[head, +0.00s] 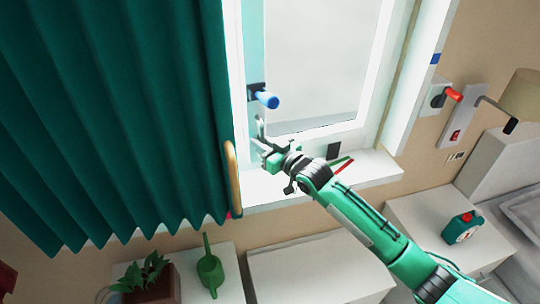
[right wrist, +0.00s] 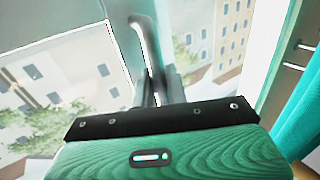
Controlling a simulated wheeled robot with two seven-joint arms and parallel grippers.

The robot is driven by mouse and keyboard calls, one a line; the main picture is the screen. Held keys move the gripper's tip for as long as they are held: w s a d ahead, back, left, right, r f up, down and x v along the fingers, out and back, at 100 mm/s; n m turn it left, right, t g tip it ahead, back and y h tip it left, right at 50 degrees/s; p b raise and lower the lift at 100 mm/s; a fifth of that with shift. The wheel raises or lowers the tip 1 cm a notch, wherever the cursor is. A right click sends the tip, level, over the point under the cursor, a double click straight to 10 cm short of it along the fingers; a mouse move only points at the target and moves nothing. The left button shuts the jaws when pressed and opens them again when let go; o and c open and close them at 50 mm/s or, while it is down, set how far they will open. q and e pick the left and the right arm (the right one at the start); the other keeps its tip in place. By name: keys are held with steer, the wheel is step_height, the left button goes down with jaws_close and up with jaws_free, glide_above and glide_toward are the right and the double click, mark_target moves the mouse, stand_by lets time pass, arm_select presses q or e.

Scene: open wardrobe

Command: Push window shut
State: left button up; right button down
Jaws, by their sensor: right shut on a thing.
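The window (head: 325,60) has a white frame and a pale pane, and fills the upper middle of the head view. A blue knob (head: 267,99) on a dark mount sits on the left part of its frame. My right gripper (head: 262,142) is below this knob, in front of the lower left of the frame. In the right wrist view its dark fingers (right wrist: 158,90) are closed around a pale bar with a bent end (right wrist: 146,42). The window sash (right wrist: 70,70) shows left of the bar. How far the window stands open is hard to tell. My left gripper is out of view.
A green curtain (head: 110,110) with a tan tieback (head: 233,178) hangs close on the left. A green and red item lies on the sill (head: 380,168). A red-ended knob (head: 452,94) and a lamp (head: 522,95) are at right. A watering can (head: 210,269) and plant (head: 145,275) stand below.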

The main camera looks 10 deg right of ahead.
steer(key=shift+w+f, duration=0.1)
steer(key=shift+w, duration=0.15)
steer(key=c, duration=1.5)
jaws_free()
steer(key=shift+s, duration=0.15)
steer(key=shift+s+d, duration=0.15)
steer(key=shift+s, duration=0.1)
steer(key=b+v, duration=0.4)
steer(key=v, duration=0.9)
steer(key=shift+b, duration=0.3)
